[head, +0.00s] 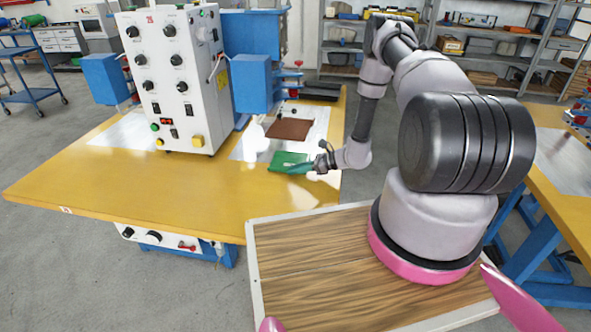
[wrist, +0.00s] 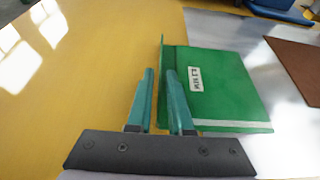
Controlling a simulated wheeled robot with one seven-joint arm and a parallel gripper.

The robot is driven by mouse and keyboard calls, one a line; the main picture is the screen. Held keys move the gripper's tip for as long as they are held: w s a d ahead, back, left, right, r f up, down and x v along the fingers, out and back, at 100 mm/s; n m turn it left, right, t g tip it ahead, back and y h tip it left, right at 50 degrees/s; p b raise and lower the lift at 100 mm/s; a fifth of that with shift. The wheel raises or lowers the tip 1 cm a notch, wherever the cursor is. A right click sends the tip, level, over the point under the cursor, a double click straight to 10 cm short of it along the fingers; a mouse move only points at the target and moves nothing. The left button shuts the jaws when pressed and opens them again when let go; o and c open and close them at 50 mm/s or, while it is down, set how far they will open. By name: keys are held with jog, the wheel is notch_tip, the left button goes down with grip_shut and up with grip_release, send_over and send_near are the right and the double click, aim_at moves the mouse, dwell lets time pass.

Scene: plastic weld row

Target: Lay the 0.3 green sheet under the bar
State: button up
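The green sheet (head: 286,158) lies at the right part of the yellow table, partly over a shiny metal plate (head: 251,146). In the wrist view the green sheet (wrist: 232,92) has a small white label, too blurred to read surely, and a raised lip along its left edge. My gripper (head: 299,168) is low at the sheet's near right side. In the wrist view my gripper (wrist: 159,72) has its teal fingers apart, one on each side of the lip, with a narrow gap showing. I cannot pick out the bar clearly.
A white control cabinet (head: 176,85) stands on the yellow table (head: 120,185), with blue machine parts (head: 252,84) beside it. A brown sheet (head: 289,129) lies just behind the green one, also in the wrist view (wrist: 298,68). The table's front left is clear.

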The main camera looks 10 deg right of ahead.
jog(key=shift+o, duration=0.3)
jog(key=shift+d+r, duration=0.1)
jog(key=shift+r, duration=0.15)
jog(key=v, duration=1.1)
jog(key=shift+s+d+r, duration=0.15)
jog(key=shift+d+r, duration=0.1)
jog(key=shift+d, duration=0.05)
jog(key=s+a+r+n+g+h, duration=0.25)
jog(key=r+n, duration=0.25)
jog(key=r, duration=1.1)
jog(key=s+a+r+n+g+h, duration=0.1)
jog(key=s+a+r+n+g, duration=0.35)
jog(key=r, duration=1.15)
jog(key=s+d+r+n+t+h, duration=0.2)
jog(key=s+r+n+t+h, duration=0.5)
jog(key=s+r, duration=1)
notch_tip(320, 180, up, 2)
jog(key=shift+s+d+r+n+t, duration=0.1)
jog(key=shift+s+d+n+t, duration=0.25)
jog(key=shift+n+t, duration=0.55)
